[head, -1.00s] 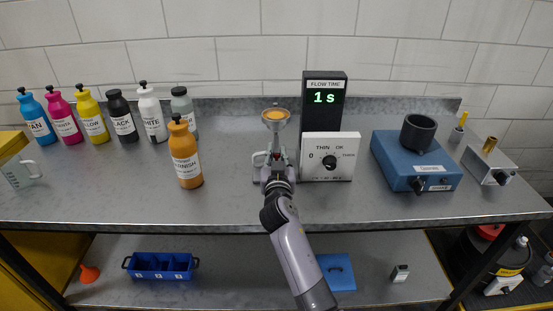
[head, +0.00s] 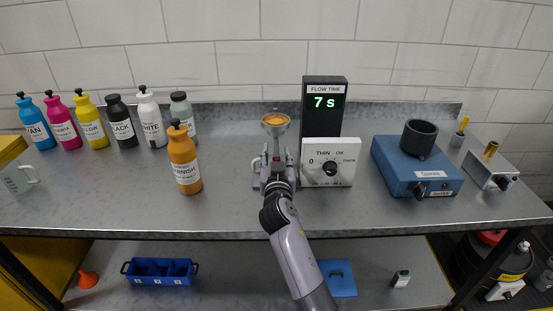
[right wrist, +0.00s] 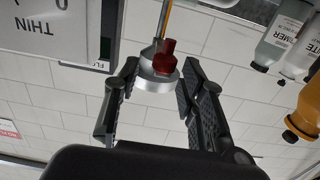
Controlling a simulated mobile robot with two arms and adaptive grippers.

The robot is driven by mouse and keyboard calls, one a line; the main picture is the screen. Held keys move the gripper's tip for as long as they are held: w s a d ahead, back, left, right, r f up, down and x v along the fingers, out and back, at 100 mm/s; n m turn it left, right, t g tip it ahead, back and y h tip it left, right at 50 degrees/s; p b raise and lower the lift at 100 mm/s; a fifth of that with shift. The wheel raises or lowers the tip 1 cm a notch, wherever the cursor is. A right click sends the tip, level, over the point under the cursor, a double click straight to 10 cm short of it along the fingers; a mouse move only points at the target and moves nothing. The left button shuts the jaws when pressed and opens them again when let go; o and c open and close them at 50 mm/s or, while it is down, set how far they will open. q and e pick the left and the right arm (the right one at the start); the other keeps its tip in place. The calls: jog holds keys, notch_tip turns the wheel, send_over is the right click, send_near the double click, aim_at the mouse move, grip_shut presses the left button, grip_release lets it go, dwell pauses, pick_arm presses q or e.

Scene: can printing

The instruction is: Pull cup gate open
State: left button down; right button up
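The flow cup (head: 275,119), a metal funnel with orange liquid in it, stands left of the timer. In the right wrist view, which is upside down, the underside of the metal cup (right wrist: 152,84) shows with the red cup gate (right wrist: 163,58) at its outlet. A thin orange stream (right wrist: 165,20) runs from the outlet. My right gripper (head: 275,163) is just below and in front of the cup. In its wrist view the right gripper's fingers (right wrist: 155,98) are spread apart, with the red gate between and beyond their tips, apparently untouched. My left gripper is out of view.
The flow timer (head: 324,103) reads 7 s behind the white THIN/OK/THICK dial box (head: 327,162). The varnish bottle (head: 184,160) stands left of the gripper. A blue machine (head: 415,168) is to the right. The front of the bench is mostly clear.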

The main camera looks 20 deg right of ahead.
notch_tip(320, 180, up, 9)
jog(key=shift+f, duration=0.15)
